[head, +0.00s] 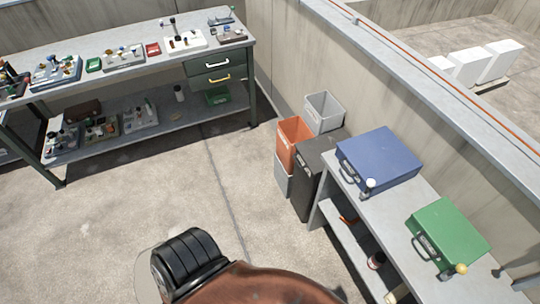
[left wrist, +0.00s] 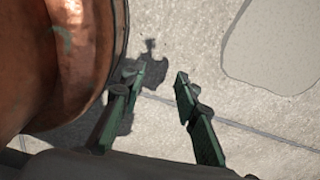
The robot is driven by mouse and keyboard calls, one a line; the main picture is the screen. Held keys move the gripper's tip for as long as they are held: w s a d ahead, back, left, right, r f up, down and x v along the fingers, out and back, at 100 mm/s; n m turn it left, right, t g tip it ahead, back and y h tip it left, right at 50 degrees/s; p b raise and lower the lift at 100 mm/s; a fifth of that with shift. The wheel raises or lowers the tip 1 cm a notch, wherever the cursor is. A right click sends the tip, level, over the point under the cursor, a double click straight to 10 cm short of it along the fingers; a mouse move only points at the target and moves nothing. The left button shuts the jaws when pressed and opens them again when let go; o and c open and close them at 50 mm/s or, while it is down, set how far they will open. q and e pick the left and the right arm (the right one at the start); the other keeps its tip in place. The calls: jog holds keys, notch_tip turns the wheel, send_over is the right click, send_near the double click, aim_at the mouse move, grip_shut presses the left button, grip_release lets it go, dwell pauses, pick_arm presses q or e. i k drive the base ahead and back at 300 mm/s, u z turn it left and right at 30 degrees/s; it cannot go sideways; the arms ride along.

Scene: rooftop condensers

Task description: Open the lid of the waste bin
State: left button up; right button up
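A dark grey bin (head: 308,190) with a flat dark top (head: 322,147) stands upright on the floor against the left end of the right-hand bench. It looks like the waste bin, and its top looks shut. A small pale label shows on its front. My left gripper (left wrist: 160,74) shows in the left wrist view, its two green fingers apart with only pale floor between them. It touches nothing that I can see. The bin is not in the left wrist view. Neither gripper shows in the head view, and my right gripper is out of sight.
An open orange bin (head: 292,143) and open grey bins (head: 325,108) stand beside the dark bin, near the wall. A blue case (head: 379,158) and green case (head: 448,236) lie on the right bench. A cluttered workbench (head: 150,75) stands back left. The middle floor is clear.

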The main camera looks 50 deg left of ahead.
aim_at(310, 150)
jog(key=u, duration=2.75)
jog(key=i, duration=2.75)
jog(key=z, duration=3.25)
